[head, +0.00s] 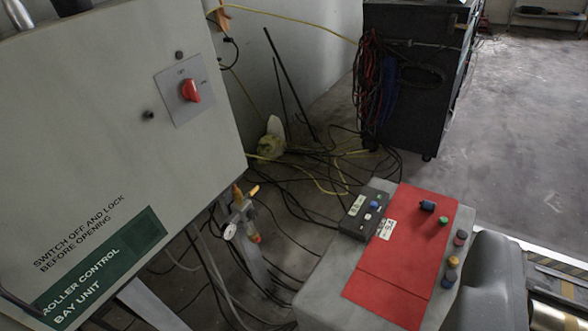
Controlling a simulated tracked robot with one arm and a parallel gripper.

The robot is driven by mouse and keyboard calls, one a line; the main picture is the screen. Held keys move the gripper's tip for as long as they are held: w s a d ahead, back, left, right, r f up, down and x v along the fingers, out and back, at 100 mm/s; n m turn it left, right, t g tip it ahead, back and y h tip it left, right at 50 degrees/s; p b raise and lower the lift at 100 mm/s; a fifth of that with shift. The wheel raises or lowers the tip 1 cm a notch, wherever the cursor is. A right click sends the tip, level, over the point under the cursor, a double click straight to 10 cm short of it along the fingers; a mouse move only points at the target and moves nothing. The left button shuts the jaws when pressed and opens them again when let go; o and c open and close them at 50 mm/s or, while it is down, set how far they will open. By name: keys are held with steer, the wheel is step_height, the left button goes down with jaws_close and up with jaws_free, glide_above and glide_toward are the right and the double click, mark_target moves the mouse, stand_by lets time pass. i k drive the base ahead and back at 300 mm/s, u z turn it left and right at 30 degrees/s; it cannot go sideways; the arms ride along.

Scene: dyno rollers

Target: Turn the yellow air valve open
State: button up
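The yellow air valve handle (254,191) is a small lever on a metal air fitting (239,211) at the top of a grey post, right of the grey cabinet. The lever points up and to the right in the picture. A small round gauge (230,231) sits at the fitting's lower left, and an orange-red piece (255,238) hangs below it. Another orange-yellow part (237,193) stands at the fitting's top. The valve is small in view, so whether it is open or shut cannot be told. My gripper is not in view.
The roller control cabinet (110,130) with a red rotary switch (190,91) fills the left. A grey block bears a red panel (405,255), a control box (363,214) and small coloured cylinders. Cables (320,165) cover the floor behind. A black cart (405,85) stands beyond.

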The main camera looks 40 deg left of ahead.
mark_target(256, 189)
steer(key=u, duration=0.3)
steer(key=i, duration=1.2)
steer(key=u, duration=0.75)
